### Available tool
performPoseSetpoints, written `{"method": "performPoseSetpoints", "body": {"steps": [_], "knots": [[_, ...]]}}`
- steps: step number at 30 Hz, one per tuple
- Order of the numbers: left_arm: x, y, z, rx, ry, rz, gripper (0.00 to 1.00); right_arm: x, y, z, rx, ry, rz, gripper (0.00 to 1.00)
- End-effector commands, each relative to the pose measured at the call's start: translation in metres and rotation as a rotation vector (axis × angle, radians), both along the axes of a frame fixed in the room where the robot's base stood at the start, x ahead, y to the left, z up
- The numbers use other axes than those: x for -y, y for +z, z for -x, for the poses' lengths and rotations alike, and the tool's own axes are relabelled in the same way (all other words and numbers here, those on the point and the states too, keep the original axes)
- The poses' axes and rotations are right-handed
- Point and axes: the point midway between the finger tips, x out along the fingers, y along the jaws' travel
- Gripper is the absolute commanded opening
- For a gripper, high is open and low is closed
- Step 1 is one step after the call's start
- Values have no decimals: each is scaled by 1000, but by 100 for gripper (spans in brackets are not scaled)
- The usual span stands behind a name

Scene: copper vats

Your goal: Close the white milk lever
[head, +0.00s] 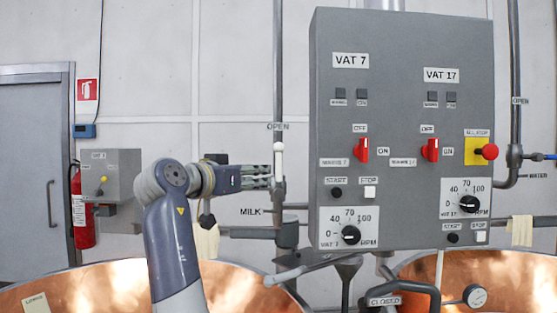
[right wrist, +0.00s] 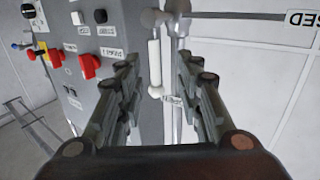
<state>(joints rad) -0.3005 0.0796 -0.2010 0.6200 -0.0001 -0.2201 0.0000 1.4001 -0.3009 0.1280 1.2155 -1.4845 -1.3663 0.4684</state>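The white milk lever (head: 278,160) stands upright on the grey pipe in the head view, its rounded tip just below the OPEN label. The right wrist view shows the lever (right wrist: 155,62) between the two fingertips, with a gap on each side. My right gripper (head: 270,178) reaches in from the left at the lever's lower half; its fingers (right wrist: 157,68) are open. I cannot tell whether the fingertips reach fully around the lever. The lever's lower end is partly hidden by the fingers in the head view. My left gripper is not in view.
The grey VAT control box (head: 400,120) stands close to the right of the lever. A MILK label (head: 251,211) and pipework lie below. Copper vats (head: 235,285) fill the bottom. Bare wall (head: 235,80) is behind and left.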

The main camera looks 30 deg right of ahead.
Motion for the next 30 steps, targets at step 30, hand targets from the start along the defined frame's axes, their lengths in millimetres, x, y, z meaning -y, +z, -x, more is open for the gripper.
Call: {"method": "performPoseSetpoints", "body": {"steps": [30], "knots": [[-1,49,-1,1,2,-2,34,93,34,-35,39,-20,25,33]]}}
